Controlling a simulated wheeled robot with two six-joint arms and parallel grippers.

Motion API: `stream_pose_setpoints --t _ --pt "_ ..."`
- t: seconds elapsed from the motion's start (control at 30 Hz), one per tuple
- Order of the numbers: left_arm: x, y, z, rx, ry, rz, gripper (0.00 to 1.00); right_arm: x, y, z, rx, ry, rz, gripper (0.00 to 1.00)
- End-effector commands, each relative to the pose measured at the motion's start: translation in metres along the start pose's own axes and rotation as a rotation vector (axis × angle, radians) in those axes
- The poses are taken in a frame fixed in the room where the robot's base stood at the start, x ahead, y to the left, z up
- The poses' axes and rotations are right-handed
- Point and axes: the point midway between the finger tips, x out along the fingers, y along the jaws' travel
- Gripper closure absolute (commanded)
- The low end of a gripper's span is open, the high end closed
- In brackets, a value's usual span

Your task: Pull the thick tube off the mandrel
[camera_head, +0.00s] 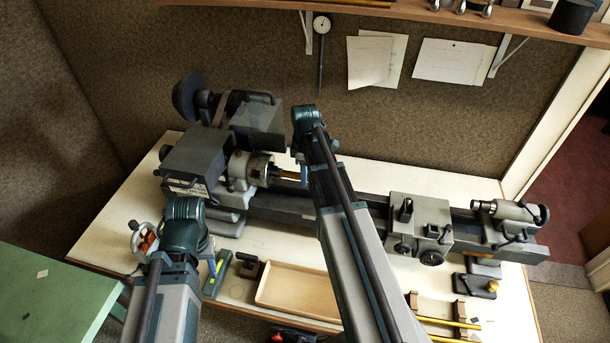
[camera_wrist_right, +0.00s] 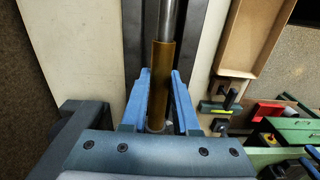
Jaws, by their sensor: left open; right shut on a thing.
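The thick tube (camera_wrist_right: 160,88) is brass-coloured and sits around the grey steel mandrel (camera_wrist_right: 172,18) in the right wrist view. Bare mandrel shows above its upper end. My right gripper (camera_wrist_right: 160,76) has its blue fingers on both sides of the tube, shut on it near its lower end. In the head view my right arm hides most of this. A short brass-coloured length of the tube (camera_head: 288,175) shows between the chuck (camera_head: 250,168) and my right gripper (camera_head: 304,172). My left gripper (camera_head: 213,266) is open, low at the bench's front left, away from the tube; its fingers are mostly hidden.
The lathe bed (camera_head: 375,207) runs right to a carriage (camera_head: 420,222) and a tailstock (camera_head: 507,217). A shallow wooden tray (camera_head: 295,290) lies in front. Brass rods (camera_head: 450,322) rest on wooden supports at front right. A green table (camera_head: 50,300) stands at left.

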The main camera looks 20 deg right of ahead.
Motion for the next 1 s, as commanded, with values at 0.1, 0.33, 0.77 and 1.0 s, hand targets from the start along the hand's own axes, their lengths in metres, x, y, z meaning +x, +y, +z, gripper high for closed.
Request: stream_pose_setpoints --t 0.1,0.33,0.77,1.0 --pt "0.000 0.000 0.000 0.000 0.000 0.000 0.55 0.000 0.000 0.003 0.001 0.000 0.000 1.00" --pt "0.000 0.000 0.000 0.000 0.000 0.000 0.55 0.000 0.000 0.014 0.001 -0.001 0.000 1.00" --pt "0.000 0.000 0.000 0.000 0.000 0.000 0.55 0.000 0.000 0.034 0.001 0.000 0.000 1.00" --pt "0.000 0.000 0.000 0.000 0.000 0.000 0.55 0.000 0.000 0.046 0.002 0.000 0.000 1.00"
